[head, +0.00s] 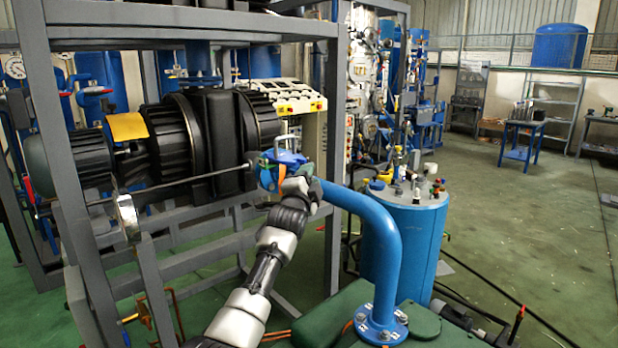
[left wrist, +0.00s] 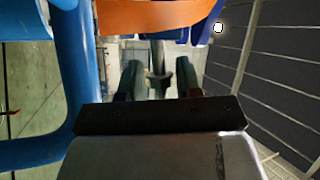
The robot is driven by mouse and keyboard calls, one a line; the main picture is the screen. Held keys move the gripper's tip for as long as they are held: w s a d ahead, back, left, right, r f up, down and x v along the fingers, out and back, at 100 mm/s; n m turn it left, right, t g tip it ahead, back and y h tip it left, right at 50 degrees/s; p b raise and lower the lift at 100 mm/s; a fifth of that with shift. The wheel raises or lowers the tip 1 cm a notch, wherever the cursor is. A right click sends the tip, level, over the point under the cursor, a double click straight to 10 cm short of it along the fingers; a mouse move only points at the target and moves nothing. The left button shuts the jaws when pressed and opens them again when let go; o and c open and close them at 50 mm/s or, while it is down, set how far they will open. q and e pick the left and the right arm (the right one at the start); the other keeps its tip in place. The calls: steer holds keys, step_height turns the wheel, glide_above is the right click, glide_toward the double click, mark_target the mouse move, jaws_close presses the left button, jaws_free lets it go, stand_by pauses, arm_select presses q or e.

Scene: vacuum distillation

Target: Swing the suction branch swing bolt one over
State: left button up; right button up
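The blue suction branch (head: 275,172) sits in front of the black ribbed machine, with an orange band on it. A silver, loop-shaped metal piece (head: 287,139) stands above it; I cannot tell whether this is swing bolt one. My left gripper (head: 297,180) is at the branch, partly hidden by its own wrist. In the left wrist view its two dark fingers (left wrist: 160,80) are apart, with a small grey metal part (left wrist: 158,84) showing between or beyond them. Contact with that part cannot be made out. The orange band (left wrist: 160,14) crosses above the fingers. My right gripper is out of view.
A blue elbow pipe (head: 385,240) runs from the branch down to a bolted flange (head: 380,324) on the right. A blue tank (head: 420,235) stands behind it. A grey frame (head: 45,120) surrounds the black machine (head: 205,135). Open green floor lies far right.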

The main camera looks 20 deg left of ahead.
arm_select(q)
steer(key=shift+c, duration=0.3)
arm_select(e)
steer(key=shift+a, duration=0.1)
arm_select(q)
jaws_close()
step_height(320, 180, up, 2)
steer(key=n+g+p, duration=0.1)
steer(key=n+p, duration=0.2)
steer(key=p, duration=0.1)
steer(key=shift+w+a+y, duration=0.1)
steer(key=shift+w+y, duration=0.05)
steer(key=shift+y, duration=0.25)
steer(key=shift+n+g+p, duration=0.3)
steer(key=shift+g+p, duration=0.15)
steer(key=shift+g, duration=0.05)
steer(key=shift+a+n, duration=0.1)
steer(key=shift+n, duration=0.2)
steer(key=shift+f, duration=0.1)
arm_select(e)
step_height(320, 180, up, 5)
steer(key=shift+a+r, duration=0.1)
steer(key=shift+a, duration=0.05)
arm_select(q)
steer(key=shift+o, duration=0.3)
jaws_free()
